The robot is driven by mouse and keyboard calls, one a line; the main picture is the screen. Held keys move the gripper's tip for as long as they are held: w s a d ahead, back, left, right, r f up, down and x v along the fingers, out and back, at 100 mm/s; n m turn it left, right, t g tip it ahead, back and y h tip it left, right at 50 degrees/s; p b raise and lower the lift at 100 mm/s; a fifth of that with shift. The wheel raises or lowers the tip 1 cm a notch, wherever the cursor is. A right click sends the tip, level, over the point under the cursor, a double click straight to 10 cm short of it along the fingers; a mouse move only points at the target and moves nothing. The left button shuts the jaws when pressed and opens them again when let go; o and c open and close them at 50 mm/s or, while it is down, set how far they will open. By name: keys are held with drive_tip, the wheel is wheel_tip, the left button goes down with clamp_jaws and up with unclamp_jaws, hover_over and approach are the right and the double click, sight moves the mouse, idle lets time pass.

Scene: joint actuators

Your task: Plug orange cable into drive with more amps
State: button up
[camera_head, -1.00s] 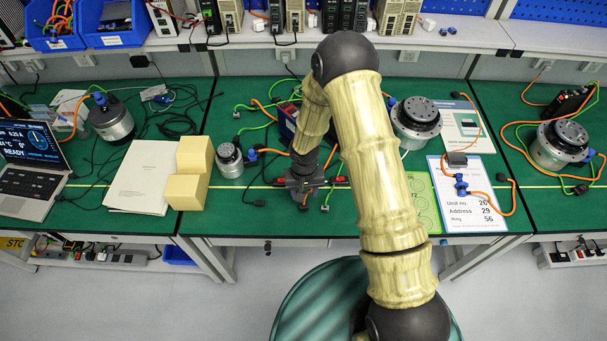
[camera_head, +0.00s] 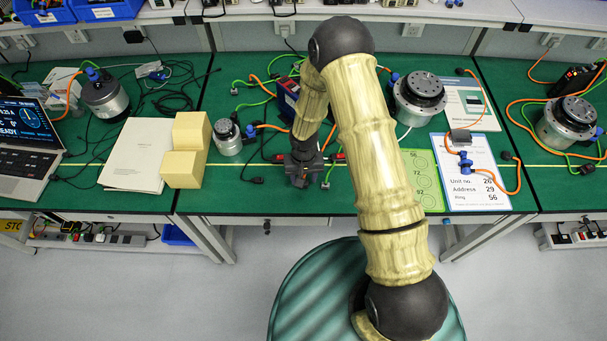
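My gripper (camera_head: 302,180) points down low over the middle of the green bench, near its front edge. Its fingers are small and dark, and I cannot tell whether they are apart or hold anything. A dark blue drive-like box (camera_head: 286,98) stands behind it, partly hidden by my arm. A black box with a red part (camera_head: 574,79), perhaps another drive, stands at the far right. Orange cable (camera_head: 272,126) runs between the small silver motor (camera_head: 228,138) and my gripper's area. Another orange cable (camera_head: 518,178) with blue plugs lies on the white unit-number sheet. Amp markings are not readable.
A large silver motor (camera_head: 418,101) stands right of my arm; others stand at left (camera_head: 105,97) and right (camera_head: 568,122). Yellow blocks (camera_head: 186,150), papers (camera_head: 135,153) and a laptop (camera_head: 28,140) lie at left. A green card (camera_head: 424,178) lies beside the white sheet (camera_head: 470,190).

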drive_tip(key=shift+f+b, duration=0.8)
drive_tip(key=shift+f, duration=0.6)
clamp_jaws()
drive_tip(key=shift+r+p, duration=1.8)
drive_tip(key=shift+r, duration=0.75)
drive_tip(key=w+d+r, duration=0.1)
drive_tip(key=w+d, duration=0.1)
drive_tip(key=d, duration=1.1)
drive_tip(key=shift+d+r+m, duration=0.25)
drive_tip(key=shift+r+m, duration=0.15)
